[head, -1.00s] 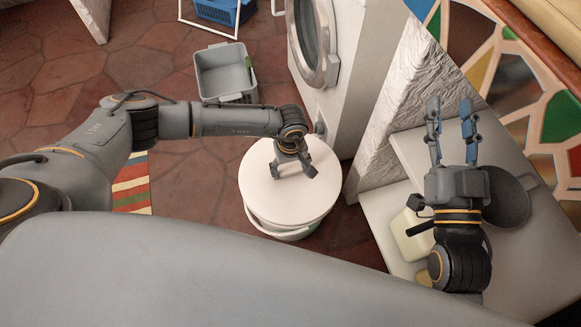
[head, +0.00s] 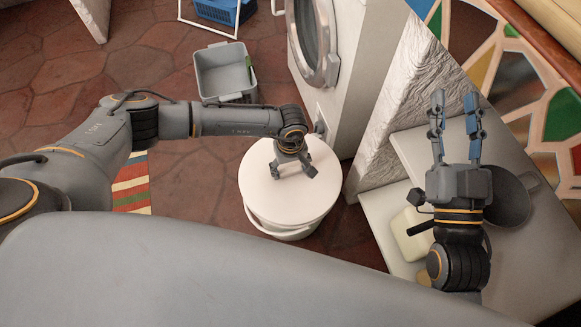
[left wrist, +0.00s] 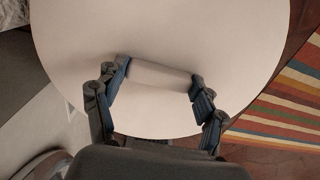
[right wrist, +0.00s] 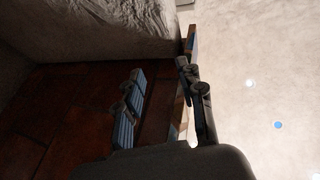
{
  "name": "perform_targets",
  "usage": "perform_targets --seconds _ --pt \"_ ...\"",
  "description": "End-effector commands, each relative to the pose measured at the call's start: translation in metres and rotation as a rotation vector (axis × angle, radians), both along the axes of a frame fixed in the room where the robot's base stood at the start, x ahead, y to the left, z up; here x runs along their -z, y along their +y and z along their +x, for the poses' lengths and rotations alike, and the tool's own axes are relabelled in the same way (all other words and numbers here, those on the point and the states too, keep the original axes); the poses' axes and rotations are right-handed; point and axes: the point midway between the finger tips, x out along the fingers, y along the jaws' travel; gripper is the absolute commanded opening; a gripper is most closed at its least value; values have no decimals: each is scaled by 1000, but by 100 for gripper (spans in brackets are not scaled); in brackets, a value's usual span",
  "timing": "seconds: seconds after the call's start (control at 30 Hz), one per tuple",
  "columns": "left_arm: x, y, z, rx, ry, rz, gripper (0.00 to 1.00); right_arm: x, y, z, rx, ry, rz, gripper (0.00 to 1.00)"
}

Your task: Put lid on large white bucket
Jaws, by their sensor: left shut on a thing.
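The round white lid (head: 262,196) is over the large white bucket (head: 282,234), covering its opening; it looks nearly level. I cannot tell whether it is pressed fully onto the rim. My left gripper (head: 292,170) is shut on the lid's handle. In the left wrist view, the white bar handle (left wrist: 160,76) lies between the fingers and the lid (left wrist: 165,30) fills most of the picture, hiding the bucket. My right gripper (head: 456,112) is open and empty above the counter at the right; its fingers also show apart in the right wrist view (right wrist: 162,92).
A washing machine (head: 340,95) stands just behind the bucket. A grey bin (head: 224,72) and a blue basket (head: 222,10) are on the tiled floor. A dark pan (head: 508,203) and a pale container (head: 408,243) sit on the counter (head: 400,150). A striped rug (head: 131,185) lies at left.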

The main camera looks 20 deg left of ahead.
Motion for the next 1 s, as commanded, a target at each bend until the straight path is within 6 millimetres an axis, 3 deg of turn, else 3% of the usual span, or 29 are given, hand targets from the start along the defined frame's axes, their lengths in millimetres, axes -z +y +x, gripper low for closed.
perform_targets --seconds 1.0 --pt "2 0 0 0 0 0 35 -12 0 -6 -5 -72 20 38"
